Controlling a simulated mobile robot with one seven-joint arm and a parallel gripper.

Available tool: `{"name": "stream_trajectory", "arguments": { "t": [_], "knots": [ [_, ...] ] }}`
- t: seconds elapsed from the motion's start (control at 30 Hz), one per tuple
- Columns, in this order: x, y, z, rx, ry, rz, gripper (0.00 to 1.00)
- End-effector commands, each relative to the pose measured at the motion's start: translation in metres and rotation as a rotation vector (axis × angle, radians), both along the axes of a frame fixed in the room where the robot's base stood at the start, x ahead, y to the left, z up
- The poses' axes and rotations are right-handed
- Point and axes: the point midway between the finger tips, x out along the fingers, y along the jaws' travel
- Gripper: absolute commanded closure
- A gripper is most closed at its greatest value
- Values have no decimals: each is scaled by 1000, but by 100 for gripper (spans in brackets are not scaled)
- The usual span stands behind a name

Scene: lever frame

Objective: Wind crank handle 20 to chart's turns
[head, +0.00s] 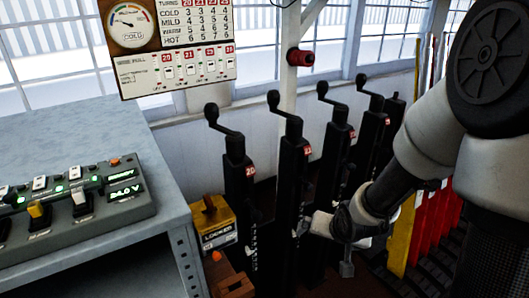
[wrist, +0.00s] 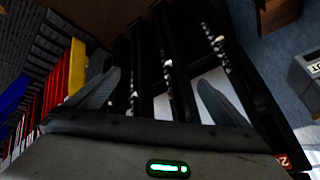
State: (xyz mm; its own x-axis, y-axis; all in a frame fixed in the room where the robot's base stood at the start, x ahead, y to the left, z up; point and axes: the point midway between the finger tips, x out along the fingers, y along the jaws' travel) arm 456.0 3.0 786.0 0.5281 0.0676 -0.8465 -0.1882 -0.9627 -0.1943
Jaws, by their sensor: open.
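Crank handle 20 (head: 212,115) is a black crank with an upright knob on top of the leftmost black post, which has a red 20 label (head: 250,171). The chart (head: 185,45) hangs at upper left. It has rows for cold, mild, warm and hot, with small turn numbers. Its dial (head: 128,22) has a needle and the word COLD below. My gripper (head: 335,248) is low among the posts, right of and below crank 20, apart from it. In the wrist view my gripper's fingers (wrist: 160,95) are spread, with black posts beyond; crank 20 cannot be made out there.
Several similar cranked posts, including the neighbouring crank (head: 274,100), stand close right of post 20. A yellow box marked LOCKED (head: 213,222) stands left of its base. A control panel (head: 75,205) sits on the grey bench (head: 60,130). Yellow and red levers (head: 430,215) are at right.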

Motion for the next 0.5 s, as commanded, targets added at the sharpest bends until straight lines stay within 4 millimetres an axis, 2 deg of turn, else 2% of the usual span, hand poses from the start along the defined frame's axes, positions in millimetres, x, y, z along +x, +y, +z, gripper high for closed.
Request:
{"name": "stream_trajectory", "arguments": {
  "t": [0.03,0.1,0.23,0.33,0.5],
  "knots": [
    [1,8,-22,61,11,-15,0],
    [3,22,-47,150,4,-39,0],
    [1,54,-86,344,-12,-105,0],
    [-5,79,-107,511,-24,-179,0],
    [-14,113,-122,764,-50,-313,0]
  ]
}}
